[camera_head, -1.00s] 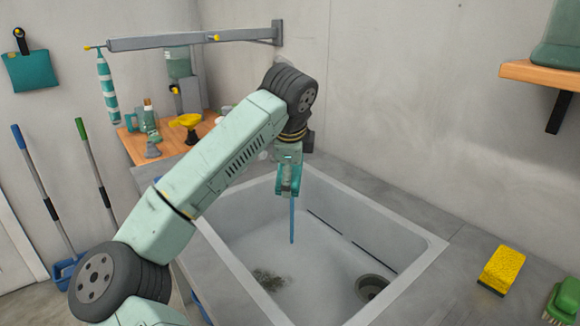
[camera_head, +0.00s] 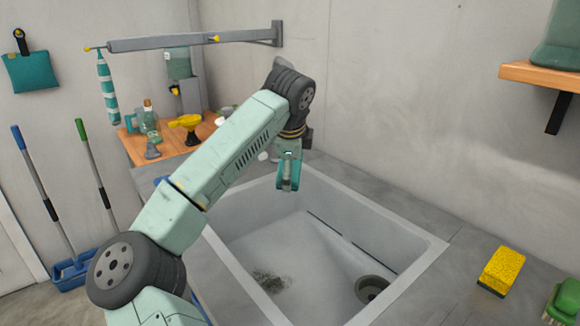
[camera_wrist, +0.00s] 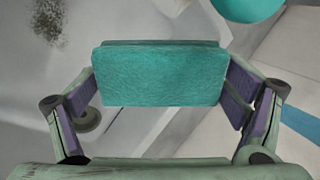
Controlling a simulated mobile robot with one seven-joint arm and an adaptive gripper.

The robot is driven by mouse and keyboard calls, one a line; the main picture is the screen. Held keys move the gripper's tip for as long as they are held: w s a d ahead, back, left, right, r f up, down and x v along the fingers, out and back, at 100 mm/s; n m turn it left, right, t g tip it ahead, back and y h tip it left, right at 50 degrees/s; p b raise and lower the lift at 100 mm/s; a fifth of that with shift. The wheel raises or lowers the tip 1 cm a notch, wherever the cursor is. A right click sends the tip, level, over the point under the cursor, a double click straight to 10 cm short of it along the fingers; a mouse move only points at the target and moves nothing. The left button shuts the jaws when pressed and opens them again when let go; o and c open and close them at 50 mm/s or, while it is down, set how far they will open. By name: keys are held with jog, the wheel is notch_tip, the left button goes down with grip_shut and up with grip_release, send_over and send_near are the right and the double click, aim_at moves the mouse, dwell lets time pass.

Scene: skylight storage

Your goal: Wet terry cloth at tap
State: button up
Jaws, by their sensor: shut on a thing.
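My gripper (camera_wrist: 160,95) is shut on a folded teal terry cloth (camera_wrist: 160,75), with one finger along each side of it. In the head view my gripper (camera_head: 288,188) points down, with the cloth showing as teal between its fingers, above the back part of the grey sink (camera_head: 400,228). No water stream shows. The tap cannot be made out clearly; a small white round part (camera_head: 263,156) shows beside my wrist, and my arm hides what lies behind. Whether the cloth is wet cannot be told.
The sink has a drain (camera_head: 370,288) and a dark dirt patch (camera_head: 270,280). A yellow sponge (camera_head: 502,269) and a green brush (camera_head: 565,302) lie at right. A wooden shelf (camera_head: 545,74) juts out above. Bottles stand on the wooden board (camera_head: 170,157) at back left.

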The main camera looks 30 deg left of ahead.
jog(key=shift+s+d+f+b, duration=0.15)
jog(key=shift+s+d+b, duration=0.1)
jog(key=shift+s+b, duration=0.35)
jog(key=s+d+b, duration=0.3)
jog(key=s+b, duration=0.2)
jog(key=shift+s+d+r, duration=0.2)
jog(key=shift+s+d, duration=0.1)
jog(key=shift+d, duration=0.1)
jog(key=shift+s, duration=0.1)
dwell(0.9)
jog(key=s+d+r+b, duration=0.1)
jog(key=s+d+r, duration=0.1)
jog(key=s+r, duration=0.2)
jog(key=shift+d, duration=0.3)
dwell(0.9)
